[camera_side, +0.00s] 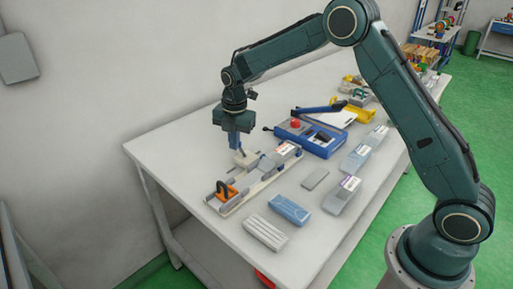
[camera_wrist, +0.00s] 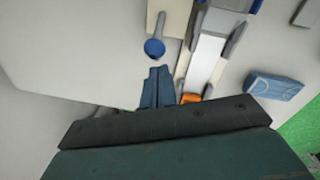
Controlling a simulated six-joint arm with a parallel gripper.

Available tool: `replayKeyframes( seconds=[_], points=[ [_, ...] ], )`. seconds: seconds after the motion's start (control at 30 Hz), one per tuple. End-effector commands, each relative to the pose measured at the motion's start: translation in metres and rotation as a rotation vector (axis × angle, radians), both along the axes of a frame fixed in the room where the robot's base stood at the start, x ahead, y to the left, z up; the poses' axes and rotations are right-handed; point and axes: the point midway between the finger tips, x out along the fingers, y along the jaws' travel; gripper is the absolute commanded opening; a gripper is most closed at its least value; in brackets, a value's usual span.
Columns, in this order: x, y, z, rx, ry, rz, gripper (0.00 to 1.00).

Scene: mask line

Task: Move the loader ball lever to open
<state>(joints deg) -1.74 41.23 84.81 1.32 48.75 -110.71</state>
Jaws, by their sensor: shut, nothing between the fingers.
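The loader ball lever (camera_wrist: 161,27) shows in the wrist view as a short grey arm ending in a blue ball (camera_wrist: 154,48), over a beige plate (camera_wrist: 172,12). My gripper (camera_wrist: 159,70) is shut and empty, its blue fingertips just below the ball in the picture. They look apart from it, but height is hard to judge. In the side view my gripper (camera_side: 235,147) points down over the loader (camera_side: 245,160), near its beige block at the back left of the line. The ball cannot be made out there.
A pale rail (camera_wrist: 208,55) runs beside the lever. An orange clamp (camera_side: 227,191) stands at its near end. A blue machine (camera_side: 312,138) with a red button sits behind. Blue (camera_side: 290,209) and white packs (camera_side: 264,233) lie in front. The table's left side is clear.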

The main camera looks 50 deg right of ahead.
Motion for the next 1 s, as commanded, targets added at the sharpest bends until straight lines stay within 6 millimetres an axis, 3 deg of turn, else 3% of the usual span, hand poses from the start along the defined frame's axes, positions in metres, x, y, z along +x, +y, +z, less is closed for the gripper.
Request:
replayKeyframes(
  seconds=[1.0],
  points=[
    [0.0011,-0.0085,0.0025,0.055,0.0,0.0,0.0]
  ],
)
